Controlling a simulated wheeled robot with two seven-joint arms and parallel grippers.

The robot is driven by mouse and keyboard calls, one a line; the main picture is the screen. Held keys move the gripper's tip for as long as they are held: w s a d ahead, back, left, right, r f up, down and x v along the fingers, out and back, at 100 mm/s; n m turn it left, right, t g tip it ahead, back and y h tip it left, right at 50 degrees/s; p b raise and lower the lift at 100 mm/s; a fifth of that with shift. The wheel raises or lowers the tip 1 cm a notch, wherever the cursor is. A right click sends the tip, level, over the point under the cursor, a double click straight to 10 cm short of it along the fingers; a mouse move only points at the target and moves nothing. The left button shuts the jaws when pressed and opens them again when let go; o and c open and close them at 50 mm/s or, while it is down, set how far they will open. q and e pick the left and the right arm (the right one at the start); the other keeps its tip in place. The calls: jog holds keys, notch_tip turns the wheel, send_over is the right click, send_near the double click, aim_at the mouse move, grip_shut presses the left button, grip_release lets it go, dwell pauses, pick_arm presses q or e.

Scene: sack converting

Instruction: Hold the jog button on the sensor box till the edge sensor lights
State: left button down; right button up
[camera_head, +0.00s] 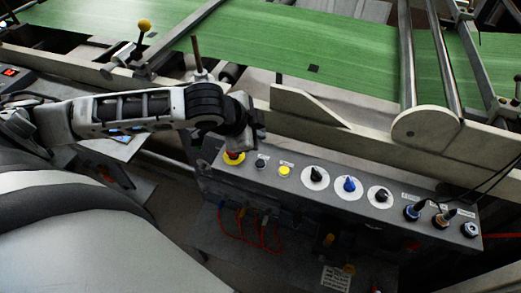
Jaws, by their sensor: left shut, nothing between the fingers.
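The sensor box (330,205) is a long grey panel below the conveyor. I cannot read the labels, so I cannot tell which is the jog button. My left gripper (252,140) is shut and empty, pointing down over the box's left end, close to the red knob. I cannot tell if it touches anything. No lit edge sensor can be made out. My right gripper is out of view.
A pale guard plate (310,105) and metal rollers stand behind the box. Red cables (262,235) hang below it. Black cables rise from its right end.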

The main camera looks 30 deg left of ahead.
pick_arm(q)
jog(key=b, duration=0.6)
send_over(258, 164)
notch_tip(258, 164, down, 6)
jog(key=shift+r, duration=0.1)
jog(key=shift+f, duration=0.25)
jog(key=shift+f+b, duration=0.3)
jog(key=shift+f, duration=0.5)
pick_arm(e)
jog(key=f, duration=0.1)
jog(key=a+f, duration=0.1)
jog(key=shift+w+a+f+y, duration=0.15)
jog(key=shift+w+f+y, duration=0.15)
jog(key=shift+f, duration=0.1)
pick_arm(q)
jog(key=shift+f, duration=0.15)
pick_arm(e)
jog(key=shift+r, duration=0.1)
pick_arm(q)
jog(key=shift+f, duration=0.25)
